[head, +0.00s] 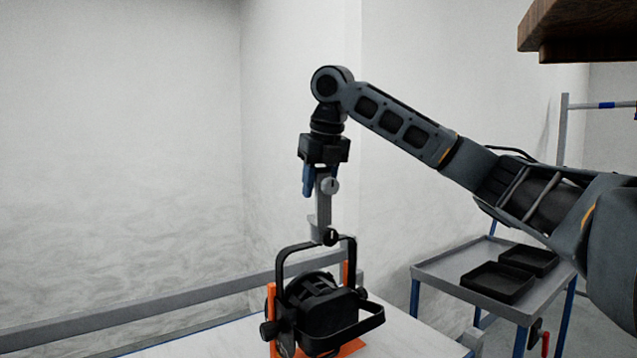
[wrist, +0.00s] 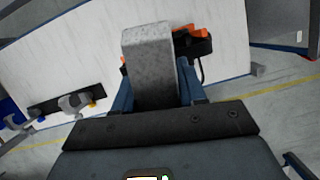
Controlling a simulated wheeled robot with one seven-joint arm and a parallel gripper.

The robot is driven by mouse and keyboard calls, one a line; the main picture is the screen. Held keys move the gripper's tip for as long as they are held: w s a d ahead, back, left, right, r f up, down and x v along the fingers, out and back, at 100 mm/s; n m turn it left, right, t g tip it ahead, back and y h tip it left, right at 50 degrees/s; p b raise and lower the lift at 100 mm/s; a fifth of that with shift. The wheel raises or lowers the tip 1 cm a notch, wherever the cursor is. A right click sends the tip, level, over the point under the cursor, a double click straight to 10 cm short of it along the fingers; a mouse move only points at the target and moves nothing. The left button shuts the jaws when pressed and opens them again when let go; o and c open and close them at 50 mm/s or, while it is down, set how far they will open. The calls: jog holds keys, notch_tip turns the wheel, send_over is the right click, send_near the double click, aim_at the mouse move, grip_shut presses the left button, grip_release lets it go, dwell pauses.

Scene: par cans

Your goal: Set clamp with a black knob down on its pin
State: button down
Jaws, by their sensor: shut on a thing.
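My gripper (head: 318,182) points down above the table, with blue fingers shut on a grey metal clamp (head: 321,208). In the wrist view the clamp's grey block (wrist: 148,60) stands between the two fingers. A round grey knob shows on its upper part and a black knob (head: 331,237) at its lower end. The lower end is at the top of the black yoke of a par can (head: 320,305). I cannot tell whether it touches the yoke. The par can is at an orange stand (head: 271,300). No pin can be made out; the clamp may hide it.
A white table (head: 215,340) lies under the par can. In the wrist view a black strip (wrist: 50,107) with grey fittings lies on its left part. A grey cart (head: 440,275) with two black trays (head: 497,284) stands at right. A wooden shelf (head: 580,30) hangs upper right.

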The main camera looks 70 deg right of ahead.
aim_at(321, 167)
jog(key=shift+f, duration=0.15)
jog(key=c, duration=0.6)
grip_release()
jog(key=shift+o, duration=0.6)
jog(key=o, duration=0.4)
jog(key=shift+p+v, duration=2.15)
jog(key=shift+v, duration=3.35)
jog(key=shift+d, duration=0.1)
